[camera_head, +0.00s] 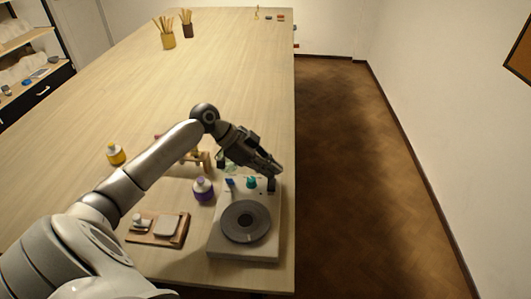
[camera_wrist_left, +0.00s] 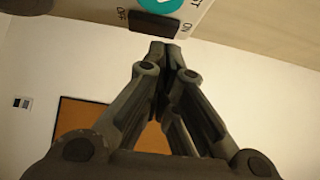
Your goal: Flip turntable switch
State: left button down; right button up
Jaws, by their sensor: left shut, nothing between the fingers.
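The turntable unit (camera_head: 226,240) is a pale box with a dark round platter (camera_head: 246,221) at the front right of the table. In the left wrist view, its black switch (camera_wrist_left: 153,25) sits between the labels OFF and ON, beside a teal knob (camera_wrist_left: 160,4). The knob also shows in the head view (camera_head: 251,183). My left gripper (camera_head: 275,170) is over the unit's far right corner. In the left wrist view its shut, empty fingertips (camera_wrist_left: 164,48) are close to the switch near its ON end. I cannot tell whether they touch, or which way the switch is set. My right gripper is out of view.
A purple jar (camera_head: 203,190) stands left of the unit, and a wooden tray (camera_head: 181,236) with small items lies nearby. A yellow jar (camera_head: 116,155) and a wooden stand (camera_head: 205,161) are near my left arm. The table's right edge is close to the unit.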

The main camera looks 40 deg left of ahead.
pick_arm(q)
jog(key=shift+f, duration=0.45)
jog(key=shift+f, duration=0.1)
